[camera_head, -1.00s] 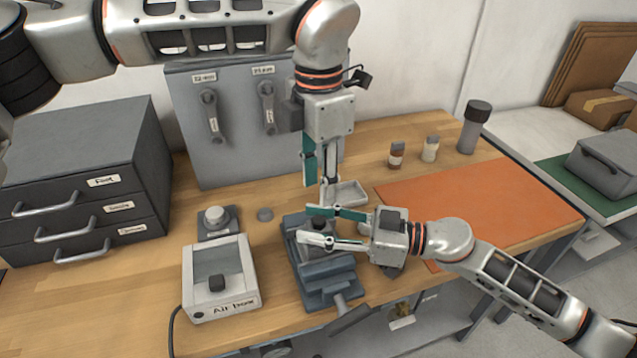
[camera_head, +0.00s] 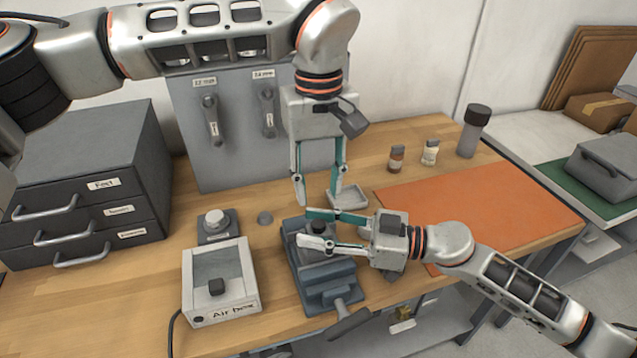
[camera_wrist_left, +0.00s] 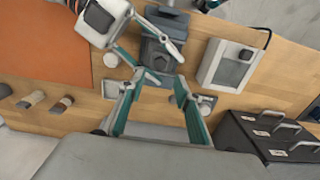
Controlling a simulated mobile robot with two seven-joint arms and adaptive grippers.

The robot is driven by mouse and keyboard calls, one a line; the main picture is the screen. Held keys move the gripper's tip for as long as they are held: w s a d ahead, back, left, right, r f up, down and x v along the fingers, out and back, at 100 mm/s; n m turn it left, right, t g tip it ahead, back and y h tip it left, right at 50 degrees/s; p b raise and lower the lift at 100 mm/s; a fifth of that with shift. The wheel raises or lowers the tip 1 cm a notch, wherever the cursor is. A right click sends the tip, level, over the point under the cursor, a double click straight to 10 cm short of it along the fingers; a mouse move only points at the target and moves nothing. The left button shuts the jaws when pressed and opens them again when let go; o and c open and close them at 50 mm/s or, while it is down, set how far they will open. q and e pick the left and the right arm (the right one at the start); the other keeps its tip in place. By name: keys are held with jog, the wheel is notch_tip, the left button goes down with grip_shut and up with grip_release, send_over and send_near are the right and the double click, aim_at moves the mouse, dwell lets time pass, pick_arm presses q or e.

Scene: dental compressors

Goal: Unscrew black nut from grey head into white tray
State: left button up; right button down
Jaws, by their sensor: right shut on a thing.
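The grey head (camera_head: 322,240) sits in the blue-grey vise (camera_head: 322,275), partly covered by my right gripper. The black nut (camera_head: 319,227) shows as a small dark knob on top, between the right fingers. My right gripper (camera_head: 320,228) reaches in from the right, shut on the grey head with one finger on each side. My left gripper (camera_head: 319,198) is open and empty, pointing down above and behind the vise; its spread fingers also show in the left wrist view (camera_wrist_left: 155,115). The white tray (camera_head: 350,199) lies behind the vise, partly hidden by a left finger.
The air box (camera_head: 221,283) and a round knob on a plate (camera_head: 216,224) stand left of the vise. An orange mat (camera_head: 480,205) covers the right. Two small bottles (camera_head: 397,158) and a dark-capped cylinder (camera_head: 474,130) stand behind it.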

aim_at(318, 223)
pick_arm(q)
jog(key=m, duration=0.4)
jog(key=shift+f, duration=4.05)
jog(key=shift+c, duration=0.3)
grip_shut()
jog(key=n, duration=0.6)
jog(key=shift+n, duration=0.3)
jog(key=shift+o, duration=0.7)
grip_release()
